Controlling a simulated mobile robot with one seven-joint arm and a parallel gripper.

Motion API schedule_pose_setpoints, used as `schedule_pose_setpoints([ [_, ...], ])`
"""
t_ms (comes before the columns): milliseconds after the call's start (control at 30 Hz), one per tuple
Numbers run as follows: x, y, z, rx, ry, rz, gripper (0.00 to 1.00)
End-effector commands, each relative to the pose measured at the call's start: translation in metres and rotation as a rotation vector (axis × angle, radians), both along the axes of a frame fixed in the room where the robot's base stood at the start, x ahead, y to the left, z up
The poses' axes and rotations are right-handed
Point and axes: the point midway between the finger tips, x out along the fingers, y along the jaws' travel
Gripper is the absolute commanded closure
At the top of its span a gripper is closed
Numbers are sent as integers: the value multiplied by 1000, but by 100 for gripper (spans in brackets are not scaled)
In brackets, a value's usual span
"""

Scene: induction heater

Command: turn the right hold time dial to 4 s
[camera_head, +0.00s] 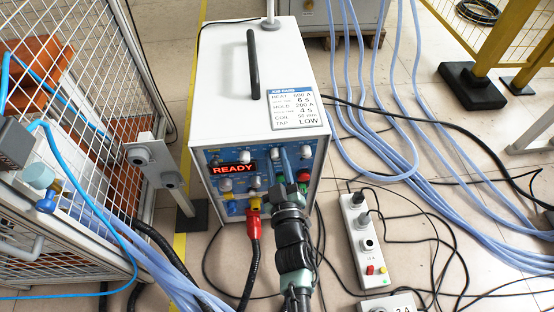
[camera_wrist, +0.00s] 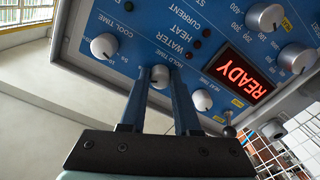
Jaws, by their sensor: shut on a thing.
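The heater's blue front panel carries several white round dials and a red READY display (camera_head: 233,169), which also shows in the wrist view (camera_wrist: 245,75). In the wrist view, the hold time dial (camera_wrist: 160,77) sits under its HOLD TIME label. My gripper (camera_wrist: 161,74) has one finger on each side of this dial and is shut on it. The fingers cover parts of the dial and its scale, so its setting cannot be read. In the head view, my gripper (camera_head: 285,160) is at the panel's right part and hides the dial.
The cool time dial (camera_wrist: 104,46) and another dial (camera_wrist: 202,100) flank the held one closely. A card (camera_head: 299,96) on the heater's top reads hold 200 A, 4 s. A red plug with cable (camera_head: 253,222) is left of my arm. A power strip (camera_head: 363,240) lies right.

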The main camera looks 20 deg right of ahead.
Motion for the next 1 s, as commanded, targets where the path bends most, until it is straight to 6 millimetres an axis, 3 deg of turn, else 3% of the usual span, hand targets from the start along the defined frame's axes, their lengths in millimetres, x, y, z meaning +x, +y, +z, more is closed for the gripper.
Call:
schedule_pose_setpoints([
  [1000, 0, 0, -1, -884, 255, 0, 100],
])
